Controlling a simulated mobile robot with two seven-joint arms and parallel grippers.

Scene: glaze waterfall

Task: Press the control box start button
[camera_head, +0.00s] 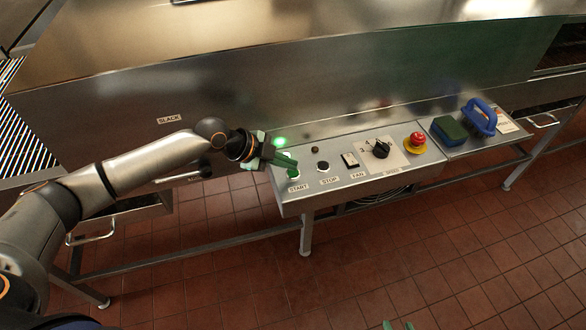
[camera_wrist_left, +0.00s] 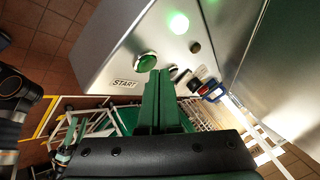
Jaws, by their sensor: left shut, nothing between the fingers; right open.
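The control box (camera_head: 345,185) is a grey metal panel in the middle of the head view. Its green start button (camera_head: 292,173) sits at the left end above the START label and is partly covered by my gripper. In the left wrist view the start button (camera_wrist_left: 146,62) shows as a green disc with a metal rim. My left gripper (camera_head: 292,162) is shut and empty, with its green fingertips close by the button; they also show in the left wrist view (camera_wrist_left: 162,74). I cannot tell whether they touch it.
A green lamp (camera_head: 280,142) glows behind the start button. To the right are a dark stop button (camera_head: 322,166), a fan switch (camera_head: 349,160), a black dial (camera_head: 381,149) and a red emergency button (camera_head: 417,138).

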